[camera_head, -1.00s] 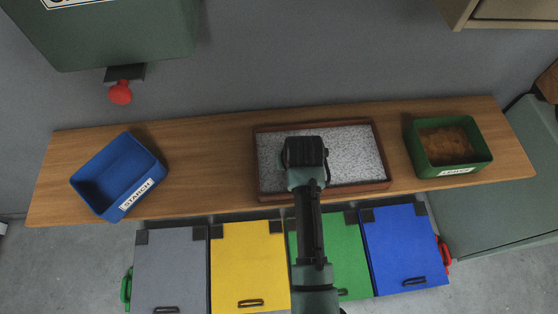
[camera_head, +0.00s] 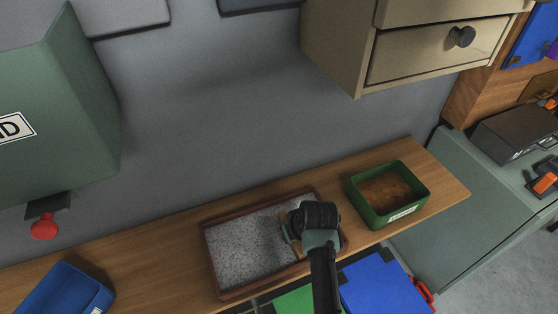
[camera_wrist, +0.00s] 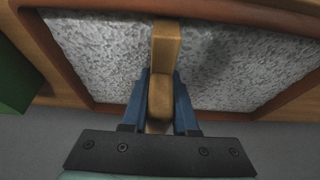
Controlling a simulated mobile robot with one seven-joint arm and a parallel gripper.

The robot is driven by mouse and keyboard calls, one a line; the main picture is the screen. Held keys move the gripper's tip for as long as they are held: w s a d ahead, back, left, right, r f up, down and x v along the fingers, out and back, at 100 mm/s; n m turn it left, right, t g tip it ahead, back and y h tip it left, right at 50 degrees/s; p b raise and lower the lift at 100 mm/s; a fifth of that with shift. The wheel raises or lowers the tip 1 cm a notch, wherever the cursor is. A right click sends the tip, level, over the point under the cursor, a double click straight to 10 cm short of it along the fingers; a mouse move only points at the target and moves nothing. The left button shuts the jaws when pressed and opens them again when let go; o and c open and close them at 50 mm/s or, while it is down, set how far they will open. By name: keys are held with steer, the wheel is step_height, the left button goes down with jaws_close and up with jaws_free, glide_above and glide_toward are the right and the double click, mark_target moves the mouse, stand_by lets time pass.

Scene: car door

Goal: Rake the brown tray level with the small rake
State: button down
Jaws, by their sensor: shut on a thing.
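The brown tray (camera_head: 213,265) lies on the wooden shelf, filled with speckled grey-white grains; its rim also shows in the wrist view (camera_wrist: 60,70). My gripper (camera_head: 296,240) is over the right part of the tray. In the wrist view my gripper (camera_wrist: 160,103) has its blue fingers shut on a wooden piece, the handle of the small rake (camera_wrist: 163,50). The rake's head is hard to make out in the wrist view. In the head view a bit of wood (camera_head: 285,223) shows beside my gripper.
A green bin (camera_head: 375,217) with brown contents stands right of the tray. A blue bin (camera_head: 65,292) stands at the left. A beige drawer cabinet (camera_head: 400,50) and a green hopper with a red knob (camera_head: 44,226) hang above the shelf. Bare shelf (camera_head: 150,258) lies left of the tray.

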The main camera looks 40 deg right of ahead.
steer(key=d+b, duration=0.1)
steer(key=d, duration=0.2)
steer(key=s+d+b, duration=0.1)
steer(key=d, duration=0.2)
steer(key=s+d+b, duration=0.1)
steer(key=d, duration=0.2)
steer(key=shift+s+f, duration=0.15)
steer(key=shift+s, duration=0.05)
step_height(320, 180, up, 7)
steer(key=p, duration=0.6)
steer(key=shift+d+p, duration=0.25)
steer(key=shift+p, duration=0.05)
